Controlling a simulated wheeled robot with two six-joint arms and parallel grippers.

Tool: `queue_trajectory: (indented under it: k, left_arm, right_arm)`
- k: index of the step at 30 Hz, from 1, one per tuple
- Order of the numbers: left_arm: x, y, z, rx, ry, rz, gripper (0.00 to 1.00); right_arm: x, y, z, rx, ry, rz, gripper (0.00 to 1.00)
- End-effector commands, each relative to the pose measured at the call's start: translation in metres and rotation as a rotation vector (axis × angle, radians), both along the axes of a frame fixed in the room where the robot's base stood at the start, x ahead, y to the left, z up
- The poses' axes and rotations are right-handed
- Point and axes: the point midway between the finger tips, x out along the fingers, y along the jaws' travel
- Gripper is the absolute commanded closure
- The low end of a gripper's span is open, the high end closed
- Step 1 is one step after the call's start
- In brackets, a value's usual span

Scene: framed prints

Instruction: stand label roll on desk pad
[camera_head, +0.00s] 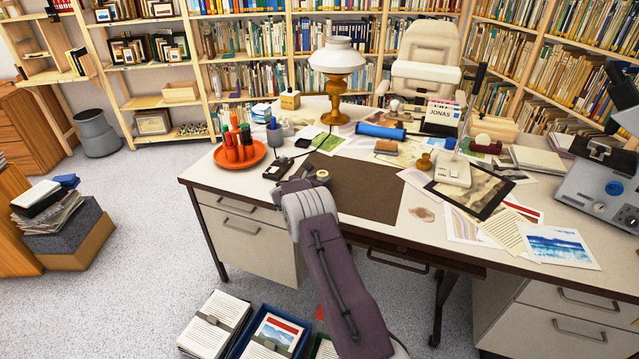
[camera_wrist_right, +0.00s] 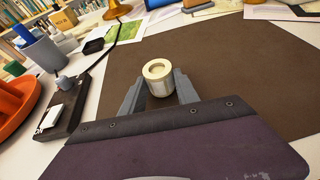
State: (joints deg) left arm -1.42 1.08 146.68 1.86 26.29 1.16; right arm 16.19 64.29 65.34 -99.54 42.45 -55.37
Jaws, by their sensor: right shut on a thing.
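The label roll (camera_head: 322,175) is a small cream-white ring with a hole in its top. In the right wrist view the label roll (camera_wrist_right: 158,78) stands upright between the two grey fingers of my right gripper (camera_wrist_right: 159,90), which is shut on it. The dark brown desk pad (camera_head: 365,193) lies flat on the desk and also fills the right side of the wrist view (camera_wrist_right: 240,75). My right gripper (camera_head: 314,181) is at the pad's left part. I cannot tell whether the roll's base touches the pad. My left gripper is not in view.
Left of the pad are a black desk phone-like device (camera_head: 278,168), an orange tray (camera_head: 238,154) with several bottles and a grey pen cup (camera_head: 274,134). A dark framed print (camera_head: 470,188) lies to the right. The pad's middle is clear.

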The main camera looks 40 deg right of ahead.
Motion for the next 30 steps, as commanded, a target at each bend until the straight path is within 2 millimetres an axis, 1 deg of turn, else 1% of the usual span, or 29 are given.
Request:
queue_trajectory:
  k: [1,6,10,11,12,13,21,24,26,30]
  left_arm:
    - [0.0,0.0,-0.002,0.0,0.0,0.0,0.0]
    - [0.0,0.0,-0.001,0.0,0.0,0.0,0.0]
    - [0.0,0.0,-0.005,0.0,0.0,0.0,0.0]
    - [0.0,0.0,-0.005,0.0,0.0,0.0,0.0]
    - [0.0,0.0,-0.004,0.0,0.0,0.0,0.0]
    - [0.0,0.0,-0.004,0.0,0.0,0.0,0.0]
    - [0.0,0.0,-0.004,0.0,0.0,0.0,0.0]
    - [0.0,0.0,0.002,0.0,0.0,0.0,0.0]
    - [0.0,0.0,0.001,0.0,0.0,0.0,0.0]
    - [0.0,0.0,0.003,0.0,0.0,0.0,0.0]
  right_arm:
    - [0.0,0.0,-0.004,-0.001,0.0,0.0,1.0]
    - [0.0,0.0,-0.003,0.0,-0.001,0.0,1.0]
    - [0.0,0.0,-0.007,0.0,-0.001,0.0,1.0]
    - [0.0,0.0,-0.007,0.0,-0.001,0.0,0.6]
    - [0.0,0.0,-0.006,0.0,-0.001,0.0,0.49]
    - [0.0,0.0,-0.006,0.0,-0.001,0.0,0.41]
    - [0.0,0.0,-0.005,0.0,-0.001,0.0,0.41]
    - [0.0,0.0,0.0,0.0,-0.001,0.0,0.41]
    - [-0.002,0.005,0.001,0.0,0.0,0.001,0.41]
    - [-0.012,0.025,0.011,-0.001,0.0,0.004,0.41]
